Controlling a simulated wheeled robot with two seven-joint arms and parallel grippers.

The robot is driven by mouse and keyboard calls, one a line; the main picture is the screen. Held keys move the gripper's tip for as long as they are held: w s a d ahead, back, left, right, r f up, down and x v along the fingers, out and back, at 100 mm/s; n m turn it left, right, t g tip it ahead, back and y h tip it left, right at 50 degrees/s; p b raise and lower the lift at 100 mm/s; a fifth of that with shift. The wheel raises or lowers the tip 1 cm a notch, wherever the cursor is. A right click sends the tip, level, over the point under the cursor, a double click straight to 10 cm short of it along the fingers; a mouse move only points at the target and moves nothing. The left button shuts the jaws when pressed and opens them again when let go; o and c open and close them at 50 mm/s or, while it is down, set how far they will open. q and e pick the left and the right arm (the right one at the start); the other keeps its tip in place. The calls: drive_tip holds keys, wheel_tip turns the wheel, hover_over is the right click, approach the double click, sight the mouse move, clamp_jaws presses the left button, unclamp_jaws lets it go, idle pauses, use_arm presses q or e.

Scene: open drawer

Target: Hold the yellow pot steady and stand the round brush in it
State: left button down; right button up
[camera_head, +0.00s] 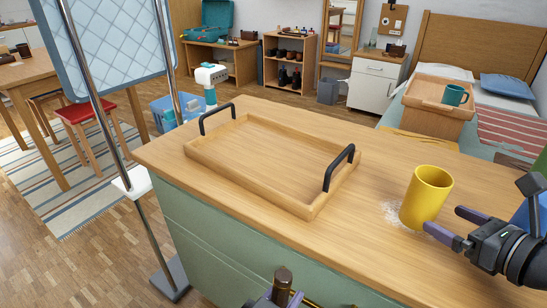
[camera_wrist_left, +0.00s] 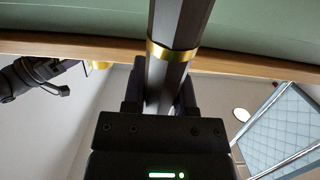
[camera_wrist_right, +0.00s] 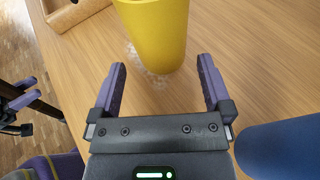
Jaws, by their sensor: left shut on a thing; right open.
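The yellow pot (camera_head: 424,198) stands upright on the wooden counter, to the right of the tray. It also shows at the top of the right wrist view (camera_wrist_right: 155,35), just beyond my right fingertips. My right gripper (camera_head: 446,222) is open, with its fingers pointing at the pot's lower side and nothing between them. My left gripper (camera_head: 270,300) is at the bottom edge of the head view, in front of the counter. It is shut on the dark handle of the round brush (camera_head: 283,280). The left wrist view shows the handle (camera_wrist_left: 178,25) with a brass band. The bristles cannot be made out.
A wooden tray (camera_head: 205,154) with black handles lies on the counter, left of the pot. A pale speckled patch (camera_head: 392,212) surrounds the pot's base. A blue object (camera_wrist_right: 280,150) sits close to the right of my right gripper. The counter's front edge lies before my left gripper.

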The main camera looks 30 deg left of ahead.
sight(436, 214)
use_arm(q)
wheel_tip(436, 214, down, 2)
drive_tip(key=shift+f+b, duration=0.2)
drive_tip(key=shift+b, duration=0.4)
use_arm(e)
drive_tip(key=x, duration=0.4)
drive_tip(key=shift+w+a+f, duration=0.1)
drive_tip(key=shift+a+f, duration=0.05)
drive_tip(key=shift+f, duration=0.1)
use_arm(q)
drive_tip(key=shift+f, duration=0.1)
use_arm(e)
drive_tip(key=shift+w+a, duration=0.25)
drive_tip(key=shift+a, duration=0.1)
drive_tip(key=c, duration=0.6)
